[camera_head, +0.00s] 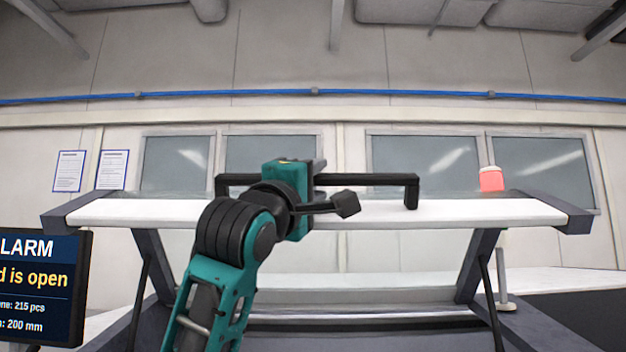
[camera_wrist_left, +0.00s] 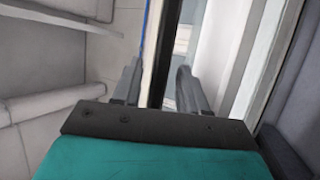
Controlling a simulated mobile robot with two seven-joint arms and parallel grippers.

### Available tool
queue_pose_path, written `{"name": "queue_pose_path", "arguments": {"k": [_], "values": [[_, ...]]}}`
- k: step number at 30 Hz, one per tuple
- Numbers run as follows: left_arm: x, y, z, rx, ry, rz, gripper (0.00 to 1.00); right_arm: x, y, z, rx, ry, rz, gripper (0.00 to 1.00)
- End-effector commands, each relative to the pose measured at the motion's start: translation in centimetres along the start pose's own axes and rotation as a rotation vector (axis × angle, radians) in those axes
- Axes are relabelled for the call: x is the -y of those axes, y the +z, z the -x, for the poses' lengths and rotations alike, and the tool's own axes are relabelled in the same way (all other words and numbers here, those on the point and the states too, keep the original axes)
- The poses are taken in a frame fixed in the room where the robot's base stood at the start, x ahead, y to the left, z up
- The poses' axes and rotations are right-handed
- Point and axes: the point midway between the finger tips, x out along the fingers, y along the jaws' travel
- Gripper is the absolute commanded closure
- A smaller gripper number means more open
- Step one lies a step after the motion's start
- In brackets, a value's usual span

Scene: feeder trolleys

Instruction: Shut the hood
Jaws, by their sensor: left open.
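The hood (camera_head: 450,212) stands raised, a white panel with dark grey end pieces held up on dark struts. Its black handle (camera_head: 385,180) is a long bar along the front edge, partly hidden behind my left gripper (camera_head: 318,186). The left gripper is at the middle of the handle. In the left wrist view the two fingers of the left gripper (camera_wrist_left: 158,88) are apart, with the black handle bar (camera_wrist_left: 160,50) running between them; contact with the bar cannot be told. My right gripper is not in view.
A screen (camera_head: 40,288) at the lower left reads "ALARM" and "is open". A lit red lamp (camera_head: 491,179) shows at the right behind the hood. A wall with windows (camera_head: 430,165) and posted sheets is behind. The space above the hood is clear.

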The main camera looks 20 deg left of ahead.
Motion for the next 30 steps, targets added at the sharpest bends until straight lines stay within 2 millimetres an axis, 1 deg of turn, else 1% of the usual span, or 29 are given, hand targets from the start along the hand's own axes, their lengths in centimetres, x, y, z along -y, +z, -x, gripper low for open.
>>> {"name": "queue_pose_path", "arguments": {"k": [4, 17, 30], "values": [[0.0, -0.01, 0.02, 0.0, 0.0, 0.0, 0.58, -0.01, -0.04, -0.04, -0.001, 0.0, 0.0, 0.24], [0.01, 0.0, 0.04, 0.0, 0.0, 0.0, 1.0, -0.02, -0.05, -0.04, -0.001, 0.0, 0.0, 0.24], [0.1, 0.03, 0.09, 0.0, 0.0, 0.0, 1.0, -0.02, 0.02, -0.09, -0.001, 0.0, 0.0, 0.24]]}}
